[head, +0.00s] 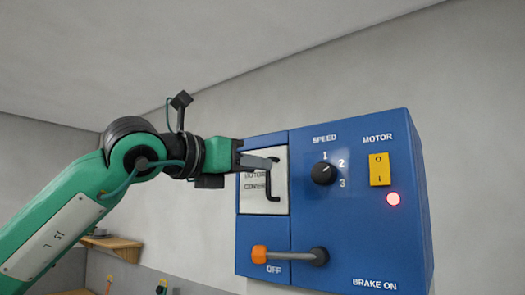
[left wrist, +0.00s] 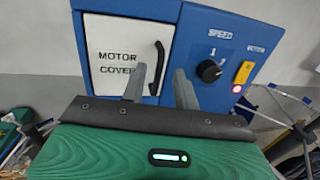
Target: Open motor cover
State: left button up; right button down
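The motor cover (head: 254,202) is a white panel at the upper left of a blue control box (head: 352,233) on the wall. It looks closed. Its black handle (head: 275,184) stands upright on its right side; the handle also shows in the left wrist view (left wrist: 158,66). My left gripper (head: 270,163) is in front of the cover, with its fingers beside the handle's upper part. In the left wrist view the two grey fingers (left wrist: 158,83) are apart, with the handle between them or just ahead of them. Contact cannot be told. My right gripper is out of view.
The box carries a speed knob (head: 323,173), a yellow motor switch (head: 379,169), a lit red lamp (head: 393,198) and an orange-tipped lever (head: 290,255) below the cover. A wooden shelf (head: 112,245) is at lower left. The wall above the box is bare.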

pick_arm(q)
jog(key=p+x, duration=0.1)
jog(key=x, duration=0.2)
grip_shut()
